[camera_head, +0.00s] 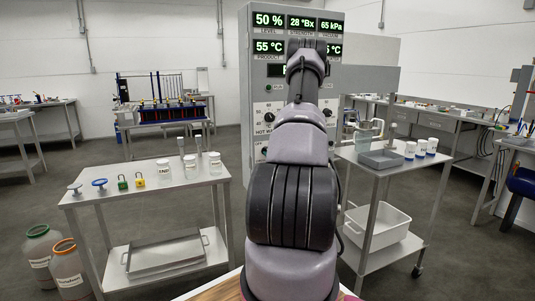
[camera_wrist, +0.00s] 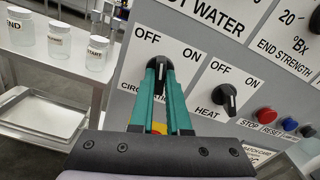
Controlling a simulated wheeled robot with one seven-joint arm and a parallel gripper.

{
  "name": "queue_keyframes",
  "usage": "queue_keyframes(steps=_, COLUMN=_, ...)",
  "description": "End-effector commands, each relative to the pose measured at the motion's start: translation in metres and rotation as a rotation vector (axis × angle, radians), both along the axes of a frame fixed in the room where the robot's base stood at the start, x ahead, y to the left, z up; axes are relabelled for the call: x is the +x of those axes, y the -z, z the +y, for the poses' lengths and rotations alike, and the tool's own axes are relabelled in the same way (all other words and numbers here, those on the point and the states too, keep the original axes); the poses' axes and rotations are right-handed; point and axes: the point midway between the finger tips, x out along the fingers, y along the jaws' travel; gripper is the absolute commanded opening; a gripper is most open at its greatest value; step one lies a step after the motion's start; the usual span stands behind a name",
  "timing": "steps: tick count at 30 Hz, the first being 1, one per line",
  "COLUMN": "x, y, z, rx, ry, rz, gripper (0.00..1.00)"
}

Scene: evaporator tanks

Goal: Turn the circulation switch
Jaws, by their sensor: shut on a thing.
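The circulation switch (camera_wrist: 159,65) is a dark knob on the grey panel (camera_wrist: 120,75), between the OFF and ON marks in the wrist view. Its label is partly covered by my gripper. My gripper (camera_wrist: 159,70) has green fingers that close in on both sides of the knob and are shut on it. Little of the knob shows between the fingertips, so its exact angle is hard to tell. In the head view my arm covers the switch and the gripper, in front of the control cabinet (camera_head: 262,90).
The black heat switch (camera_wrist: 227,98) sits close to the right of my fingers. Red stop (camera_wrist: 266,114) and blue reset (camera_wrist: 289,124) buttons are beyond it. A table with labelled jars (camera_head: 164,167) stands left, and a steel cart (camera_head: 372,181) stands right.

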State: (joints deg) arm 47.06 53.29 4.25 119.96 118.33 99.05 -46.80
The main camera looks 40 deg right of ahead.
Motion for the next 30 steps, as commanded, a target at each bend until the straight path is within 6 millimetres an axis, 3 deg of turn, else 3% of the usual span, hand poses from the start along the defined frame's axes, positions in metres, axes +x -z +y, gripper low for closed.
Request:
queue_keyframes(steps=8, x=-0.0004, y=0.0005, z=-0.0002, rx=-0.165, ry=0.001, rz=0.041, gripper=0.00)
queue_keyframes(steps=16, x=-0.0007, y=0.0005, z=-0.0007, rx=-0.184, ry=0.002, rz=0.046, gripper=0.00)
queue_keyframes(steps=22, x=-0.0005, y=0.0006, z=-0.0005, rx=-0.340, ry=0.001, rz=0.083, gripper=0.00)
queue_keyframes(steps=30, x=-0.0008, y=0.0005, z=-0.0008, rx=-0.358, ry=0.002, rz=0.088, gripper=0.00)
